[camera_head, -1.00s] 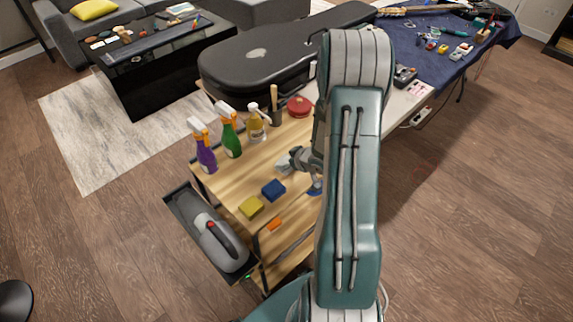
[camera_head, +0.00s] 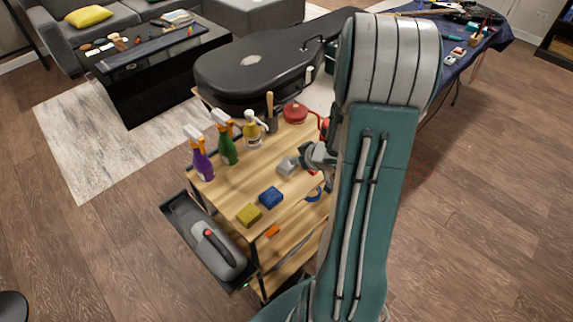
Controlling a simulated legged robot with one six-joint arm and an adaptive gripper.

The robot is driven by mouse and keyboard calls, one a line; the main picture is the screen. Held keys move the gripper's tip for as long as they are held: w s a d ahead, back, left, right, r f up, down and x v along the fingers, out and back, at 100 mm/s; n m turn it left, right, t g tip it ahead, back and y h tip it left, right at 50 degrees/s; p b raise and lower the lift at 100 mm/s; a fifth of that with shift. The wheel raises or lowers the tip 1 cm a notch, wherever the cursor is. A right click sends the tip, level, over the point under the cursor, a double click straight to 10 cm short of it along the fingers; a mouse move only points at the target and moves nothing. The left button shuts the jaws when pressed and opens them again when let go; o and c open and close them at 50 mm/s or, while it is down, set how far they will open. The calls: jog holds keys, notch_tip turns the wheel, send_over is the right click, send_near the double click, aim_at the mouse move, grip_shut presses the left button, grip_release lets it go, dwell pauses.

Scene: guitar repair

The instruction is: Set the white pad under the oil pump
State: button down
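The oil pump appears to be the red round can (camera_head: 295,113) with a thin curved red spout, standing at the back of the wooden trolley top. A pale grey-white block, likely the white pad (camera_head: 287,166), shows on or just above the middle of the trolley top. My gripper (camera_head: 305,160) is right beside it, on its right, partly hidden by my arm. The fingers are too small to read, and I cannot tell whether they touch or hold the pad. The pad is apart from the can, in front of it.
A blue sponge (camera_head: 271,197) and a yellow sponge (camera_head: 249,215) lie near the front. Purple (camera_head: 203,166), green (camera_head: 228,150) and yellowish (camera_head: 252,132) bottles line the left side, near a dark cup (camera_head: 271,124). A black guitar case (camera_head: 250,72) lies behind. My arm hides the right side.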

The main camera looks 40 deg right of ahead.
jog(key=s+d+r, duration=0.1)
jog(key=s+r, duration=0.3)
jog(key=s, duration=0.5)
jog(key=shift+d, duration=0.2)
jog(key=shift+r, duration=0.1)
jog(key=shift+c, duration=1.4)
grip_release()
